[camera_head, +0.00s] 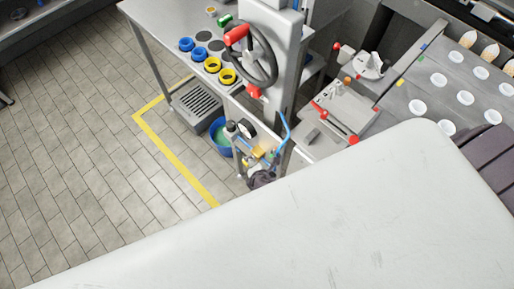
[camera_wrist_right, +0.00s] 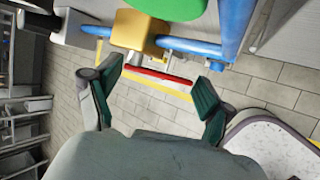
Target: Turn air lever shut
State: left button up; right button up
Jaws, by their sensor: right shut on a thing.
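The air lever (camera_wrist_right: 158,77) is a thin red bar below a yellow valve block (camera_wrist_right: 140,30) on a blue air pipe (camera_wrist_right: 232,30) in the right wrist view. My right gripper (camera_wrist_right: 156,92) has its two green-padded fingers at either end of the red lever, shut on it. In the head view the yellow valve block (camera_head: 258,151) and blue pipe (camera_head: 284,130) are small, near the middle. My dark right gripper (camera_head: 262,179) is just below them there, its fingertips hard to make out. My left gripper is in neither view.
A blue bucket (camera_head: 219,146) with green contents stands beside the valve. Behind are a red-and-black handwheel (camera_head: 262,62) and a table (camera_head: 160,18) with blue and yellow rings. A machine with a red-handled lever (camera_head: 335,122) stands right. The tiled floor (camera_head: 75,140) at left is clear.

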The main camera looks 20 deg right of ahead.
jog(key=o, duration=1)
jog(key=shift+o, duration=0.2)
jog(key=v, duration=1.2)
